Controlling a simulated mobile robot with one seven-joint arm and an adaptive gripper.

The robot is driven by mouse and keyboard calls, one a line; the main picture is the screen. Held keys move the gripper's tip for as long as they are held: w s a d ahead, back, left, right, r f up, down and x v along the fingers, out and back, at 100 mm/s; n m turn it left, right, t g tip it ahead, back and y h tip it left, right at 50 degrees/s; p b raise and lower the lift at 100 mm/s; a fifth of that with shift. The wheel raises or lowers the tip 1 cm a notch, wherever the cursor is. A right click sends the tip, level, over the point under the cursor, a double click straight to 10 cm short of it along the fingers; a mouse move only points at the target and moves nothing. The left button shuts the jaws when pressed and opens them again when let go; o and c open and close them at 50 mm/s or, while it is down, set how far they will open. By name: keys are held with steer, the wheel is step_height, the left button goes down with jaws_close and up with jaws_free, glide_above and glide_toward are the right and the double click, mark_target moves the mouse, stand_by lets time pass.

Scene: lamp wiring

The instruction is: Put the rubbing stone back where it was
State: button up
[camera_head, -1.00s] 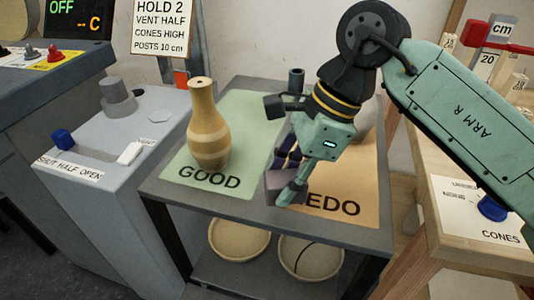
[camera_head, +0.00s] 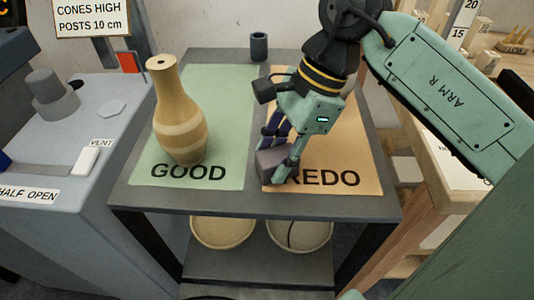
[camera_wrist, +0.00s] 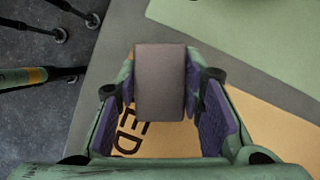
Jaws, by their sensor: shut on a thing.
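The rubbing stone (camera_wrist: 160,82) is a grey-brown block. In the wrist view it sits between the two fingers of my gripper (camera_wrist: 162,95), which is shut on it. In the head view the stone (camera_head: 271,162) shows at my gripper (camera_head: 280,155), over the front left part of the orange REDO mat (camera_head: 345,150). I cannot tell whether the stone touches the mat. My gripper hides part of the stone and of the mat.
A tan banded vase (camera_head: 180,115) stands on the green GOOD mat (camera_head: 232,110) to the left. A small dark cup (camera_head: 259,46) stands at the table's back edge. Two round bowls (camera_head: 222,232) sit on the shelf below. A grey box unit with a white VENT slider (camera_head: 86,160) is at the left.

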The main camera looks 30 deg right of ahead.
steer(key=shift+s, duration=0.1)
steer(key=shift+f, duration=0.15)
steer(key=o, duration=1.1)
steer(key=shift+d+r, duration=0.1)
steer(key=shift+r, duration=0.25)
steer(key=v, duration=1.1)
steer(key=shift+r, duration=0.35)
steer(key=shift+d, duration=0.15)
